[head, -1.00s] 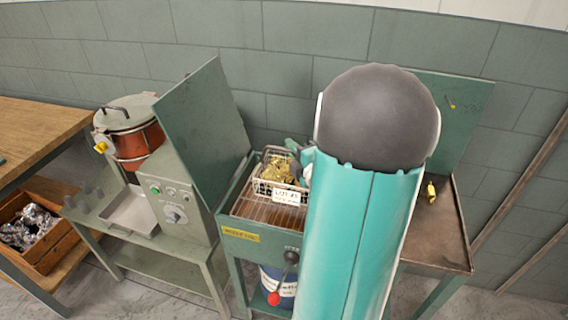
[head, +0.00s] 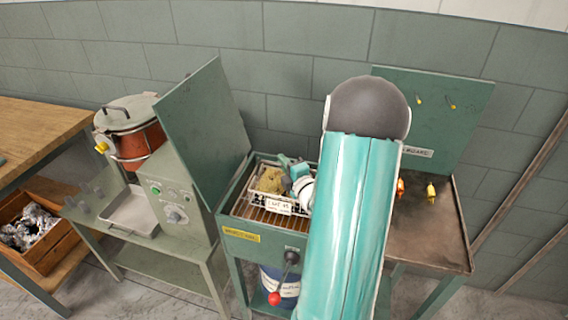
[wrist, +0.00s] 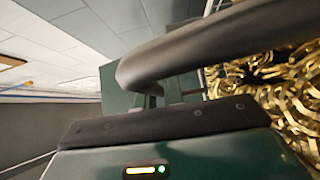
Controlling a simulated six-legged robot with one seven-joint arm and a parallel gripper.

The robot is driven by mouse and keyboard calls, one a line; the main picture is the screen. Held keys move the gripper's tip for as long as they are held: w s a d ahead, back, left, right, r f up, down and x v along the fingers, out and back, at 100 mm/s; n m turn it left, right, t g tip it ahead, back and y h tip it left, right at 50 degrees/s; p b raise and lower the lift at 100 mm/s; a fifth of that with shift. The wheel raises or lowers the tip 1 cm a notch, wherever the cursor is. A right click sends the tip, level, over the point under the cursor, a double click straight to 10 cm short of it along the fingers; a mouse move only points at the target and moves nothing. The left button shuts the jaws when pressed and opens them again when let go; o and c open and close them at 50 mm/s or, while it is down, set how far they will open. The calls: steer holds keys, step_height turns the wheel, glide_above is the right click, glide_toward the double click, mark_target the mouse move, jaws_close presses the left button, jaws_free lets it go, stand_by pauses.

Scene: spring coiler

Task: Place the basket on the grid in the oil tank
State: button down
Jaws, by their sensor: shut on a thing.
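The wire basket (head: 280,206) holds tangled gold-coloured metal strips and carries a white label. It is within the opening of the green oil tank (head: 233,235), over the brown barred grid (head: 243,211). I cannot tell whether its underside touches the grid. My gripper (head: 288,166) is at the basket's back right, shut on its handle, with its tips partly hidden. In the wrist view, the dark curved handle (wrist: 200,45) crosses in front of the dark jaw, with the gold strips (wrist: 285,100) at the right.
The tank's raised green lid (head: 205,125) stands at its left. A lever with a red knob (head: 274,298) hangs at the tank's front. A brown tray table (head: 430,225) with small yellow and orange pieces is at the right. A control bench (head: 175,195) stands at the left.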

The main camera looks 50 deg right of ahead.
steer(key=c, duration=1.5)
jaws_free()
steer(key=shift+f, duration=0.15)
steer(key=shift+r, duration=0.2)
steer(key=v, duration=1.2)
steer(key=w+a+r+m+g, duration=0.6)
steer(key=w+a+r+m, duration=0.25)
steer(key=a, duration=0.25)
steer(key=s+a+r+m+g+y, duration=0.1)
steer(key=s+a+r+m+g, duration=0.1)
steer(key=s+a, duration=0.2)
steer(key=s+a+r+m+g+y, duration=0.1)
steer(key=s+a, duration=0.3)
steer(key=a, duration=0.7)
steer(key=s+a+r+m+g+y, duration=0.2)
steer(key=s+a+r+m+y, duration=0.1)
steer(key=a, duration=0.4)
steer(key=shift+s+a+r+g, duration=0.1)
steer(key=shift+s+a+g, duration=0.2)
steer(key=shift+s, duration=0.4)
